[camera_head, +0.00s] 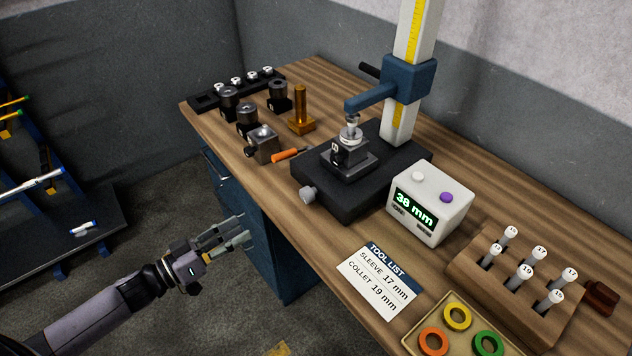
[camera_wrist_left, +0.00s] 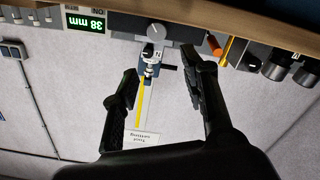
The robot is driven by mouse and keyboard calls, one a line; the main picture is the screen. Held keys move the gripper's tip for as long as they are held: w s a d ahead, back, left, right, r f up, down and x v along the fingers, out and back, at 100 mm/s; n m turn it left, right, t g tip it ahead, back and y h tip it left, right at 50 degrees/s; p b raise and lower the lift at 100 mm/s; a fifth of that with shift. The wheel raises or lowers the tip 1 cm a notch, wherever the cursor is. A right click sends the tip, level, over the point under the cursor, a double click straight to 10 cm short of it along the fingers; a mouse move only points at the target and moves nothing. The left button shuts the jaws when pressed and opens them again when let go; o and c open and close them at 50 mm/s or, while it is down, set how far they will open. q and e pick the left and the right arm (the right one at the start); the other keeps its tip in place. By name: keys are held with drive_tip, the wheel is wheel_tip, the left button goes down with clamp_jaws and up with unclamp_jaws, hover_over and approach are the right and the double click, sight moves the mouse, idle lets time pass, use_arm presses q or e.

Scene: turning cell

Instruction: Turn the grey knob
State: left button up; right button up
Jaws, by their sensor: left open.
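The grey knob (camera_head: 307,195) sticks out from the front left side of the black base (camera_head: 335,200) of the height gauge. It also shows in the left wrist view as a round grey disc (camera_wrist_left: 159,32), seen upside down. My left gripper (camera_head: 242,229) is in front of the bench, over the floor, to the left of the knob and lower in the picture. It is apart from the knob. Its two fingers (camera_wrist_left: 160,80) are spread and nothing is between them. The knob appears beyond the gap between the fingers. My right gripper is in neither view.
A white display box (camera_head: 430,203) reading 38 mm stands right of the base. A tool list card (camera_head: 379,283) lies near the bench edge. The space between gripper and knob looks clear.

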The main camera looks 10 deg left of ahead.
use_arm(q)
drive_tip(key=p, duration=0.3)
approach(303, 195)
drive_tip(key=x, duration=0.9)
drive_tip(key=shift+f, duration=0.1)
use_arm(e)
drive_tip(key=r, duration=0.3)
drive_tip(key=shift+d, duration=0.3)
use_arm(q)
drive_tip(key=shift+c, duration=0.5)
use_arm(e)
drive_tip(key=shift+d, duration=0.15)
use_arm(q)
drive_tip(key=shift+c, duration=1.3)
drive_tip(key=c, duration=0.5)
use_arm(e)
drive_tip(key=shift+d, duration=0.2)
use_arm(q)
drive_tip(key=shift+m, duration=0.3)
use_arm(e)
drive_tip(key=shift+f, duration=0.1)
